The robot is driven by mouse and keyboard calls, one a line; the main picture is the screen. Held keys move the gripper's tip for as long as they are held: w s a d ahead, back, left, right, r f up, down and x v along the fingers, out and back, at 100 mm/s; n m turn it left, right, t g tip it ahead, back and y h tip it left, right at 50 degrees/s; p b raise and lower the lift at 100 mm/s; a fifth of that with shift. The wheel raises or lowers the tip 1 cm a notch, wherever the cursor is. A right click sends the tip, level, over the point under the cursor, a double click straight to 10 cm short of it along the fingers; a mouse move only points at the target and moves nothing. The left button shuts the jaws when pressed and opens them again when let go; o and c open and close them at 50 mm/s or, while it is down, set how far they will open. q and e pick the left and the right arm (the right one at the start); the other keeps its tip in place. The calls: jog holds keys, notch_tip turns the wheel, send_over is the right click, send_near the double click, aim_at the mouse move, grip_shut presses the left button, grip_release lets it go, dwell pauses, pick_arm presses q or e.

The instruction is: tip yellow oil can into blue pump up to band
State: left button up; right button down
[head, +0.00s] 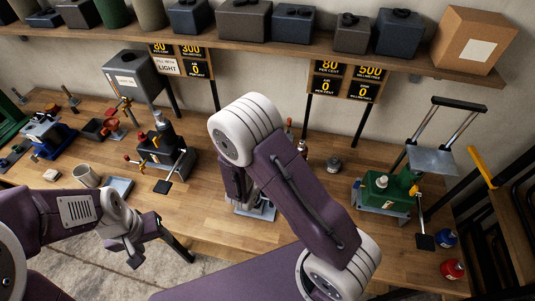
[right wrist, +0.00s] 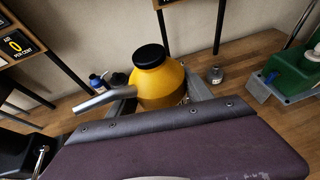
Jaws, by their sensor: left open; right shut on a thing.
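The yellow oil can (right wrist: 162,84), with a black cap and a metal spout pointing left, stands about upright in the right wrist view. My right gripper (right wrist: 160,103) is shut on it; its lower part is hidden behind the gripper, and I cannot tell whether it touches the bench. In the head view my right arm hides the can. The blue pump (head: 50,136) is at the bench's left end, well left of the right gripper. Its band is too small to make out. My left gripper (head: 137,246) is open and empty near the bench's front edge.
A black pump (head: 165,152) stands between the blue pump and my right arm. A mug (head: 86,175) and a blue tray (head: 119,187) are near the front edge. A green pump (head: 388,192) is at right. The shelf (head: 270,47) with boxes overhangs the back.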

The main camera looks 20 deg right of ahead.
jog(key=shift+w+a, duration=0.1)
jog(key=shift+w+f, duration=0.1)
jog(key=shift+f+b, duration=0.25)
jog(key=shift+b, duration=0.3)
jog(key=f+b, duration=0.1)
jog(key=n+h+b, duration=0.1)
jog(key=shift+d+f+b, duration=0.35)
jog(key=shift+d+r+n+t+h+b, duration=0.15)
jog(key=shift+n+t+h+b, duration=0.2)
jog(key=shift+h, duration=0.25)
jog(key=shift+d+r+n, duration=0.1)
jog(key=shift+r+n, duration=0.1)
jog(key=shift+n, duration=0.15)
jog(key=shift+r, duration=0.1)
jog(key=shift+s+d+r+n+t+h, duration=0.1)
jog(key=shift+s+r+n+t+h, duration=0.2)
jog(key=shift+h, duration=0.3)
